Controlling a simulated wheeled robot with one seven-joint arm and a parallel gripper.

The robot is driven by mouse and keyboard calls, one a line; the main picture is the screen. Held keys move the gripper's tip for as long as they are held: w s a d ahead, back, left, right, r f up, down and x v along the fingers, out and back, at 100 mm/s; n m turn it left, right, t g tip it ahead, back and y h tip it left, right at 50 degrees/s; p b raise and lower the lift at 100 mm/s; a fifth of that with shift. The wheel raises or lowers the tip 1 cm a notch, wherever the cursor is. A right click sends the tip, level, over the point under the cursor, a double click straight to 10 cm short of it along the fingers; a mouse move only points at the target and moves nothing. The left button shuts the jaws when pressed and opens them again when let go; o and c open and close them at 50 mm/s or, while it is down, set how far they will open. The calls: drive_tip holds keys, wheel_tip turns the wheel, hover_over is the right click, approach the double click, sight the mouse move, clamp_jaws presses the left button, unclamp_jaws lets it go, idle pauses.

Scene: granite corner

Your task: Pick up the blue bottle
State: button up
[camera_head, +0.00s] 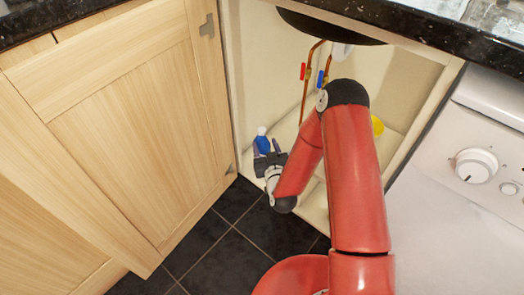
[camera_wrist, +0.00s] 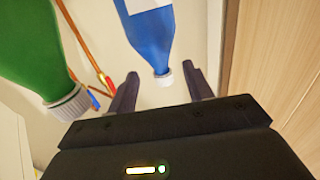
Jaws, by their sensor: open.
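The blue bottle (camera_head: 262,144) stands inside the open cabinet, just beyond my gripper (camera_head: 269,151) in the head view; its lower part is hidden behind the gripper. In the wrist view the blue bottle (camera_wrist: 150,38) has a pale label and a white cap. It appears cap-down there, with the cap end in the gap between the two fingers of my gripper (camera_wrist: 160,84). The fingers are spread with visible space on both sides of the cap. I cannot tell how deep the bottle lies between them.
A green bottle (camera_wrist: 32,45) with a white cap is left of the blue one in the wrist view. Copper pipes (camera_head: 306,85) with red and blue handles run down the cabinet's back. An open wooden door (camera_head: 135,120) bounds the left. A yellow object (camera_head: 377,125) is partly behind my arm.

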sight(260, 130)
drive_tip(key=shift+w+a+f, duration=0.1)
drive_tip(key=shift+w+f, duration=0.1)
drive_tip(key=shift+w, duration=0.15)
drive_tip(key=x, duration=0.4)
drive_tip(key=r+x, duration=0.1)
drive_tip(key=x, duration=0.2)
drive_tip(key=shift+r+p, duration=0.1)
drive_tip(key=shift+p, duration=0.3)
drive_tip(key=shift+c, duration=0.4)
clamp_jaws()
